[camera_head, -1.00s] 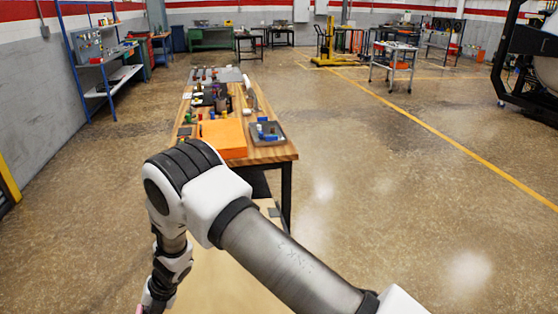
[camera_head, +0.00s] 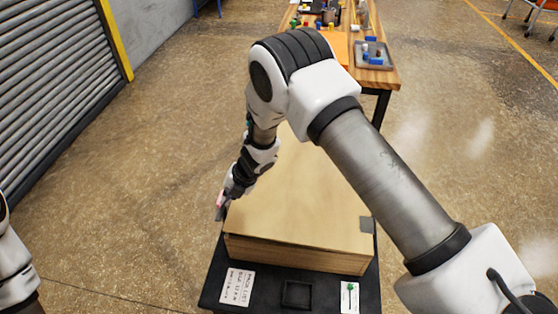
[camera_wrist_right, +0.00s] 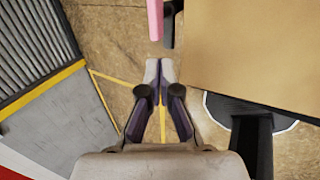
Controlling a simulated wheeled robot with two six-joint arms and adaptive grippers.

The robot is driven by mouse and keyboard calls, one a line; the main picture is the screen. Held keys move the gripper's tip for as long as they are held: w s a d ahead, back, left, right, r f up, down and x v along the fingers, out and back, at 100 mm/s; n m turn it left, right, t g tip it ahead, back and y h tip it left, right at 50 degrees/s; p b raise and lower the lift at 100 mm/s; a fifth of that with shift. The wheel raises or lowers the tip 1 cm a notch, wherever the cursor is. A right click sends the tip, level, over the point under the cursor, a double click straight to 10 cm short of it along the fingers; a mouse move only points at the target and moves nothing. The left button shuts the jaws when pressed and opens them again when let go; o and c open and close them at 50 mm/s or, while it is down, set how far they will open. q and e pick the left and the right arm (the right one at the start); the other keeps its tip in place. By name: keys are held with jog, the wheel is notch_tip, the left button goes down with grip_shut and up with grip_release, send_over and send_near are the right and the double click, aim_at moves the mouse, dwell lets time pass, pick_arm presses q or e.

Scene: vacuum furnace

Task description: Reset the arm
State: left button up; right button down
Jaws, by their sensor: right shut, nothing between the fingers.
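My right arm crosses the head view from the lower right, with its elbow raised and its forearm hanging down. My right gripper (camera_head: 221,212) is at the left side of a light brown box (camera_head: 300,195), pointing down. In the right wrist view the two fingertips (camera_wrist_right: 159,70) meet with nothing between them. The box's edge shows at the right of that view. Part of my left arm shows at the lower left of the head view. The left gripper is out of view.
The box rests on a black platform (camera_head: 213,283) with white labels. A wooden workbench (camera_head: 385,78) with an orange mat and a grey tray (camera_head: 374,56) stands ahead. A grey roller shutter (camera_head: 55,90) is at the left. Open floor lies on both sides.

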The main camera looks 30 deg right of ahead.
notch_tip(320, 180, up, 9)
jog(key=s+d+f+m+g, duration=0.2)
jog(key=s+f+m, duration=0.4)
jog(key=s+f, duration=0.4)
jog(key=s+d+f+m+g, duration=0.1)
jog(key=s+d+f+m, duration=0.1)
jog(key=s+f+m, duration=0.75)
jog(key=s+d+m+h, duration=0.2)
jog(key=s+d+m, duration=0.3)
jog(key=s+m, duration=0.2)
jog(key=s+d+r+m+h, duration=0.1)
jog(key=s+d+m+h, duration=0.1)
jog(key=s+d+m, duration=0.3)
jog(key=s+m, duration=0.2)
jog(key=s, duration=0.1)
jog(key=shift+s+h, duration=0.3)
jog(key=shift+r, duration=0.1)
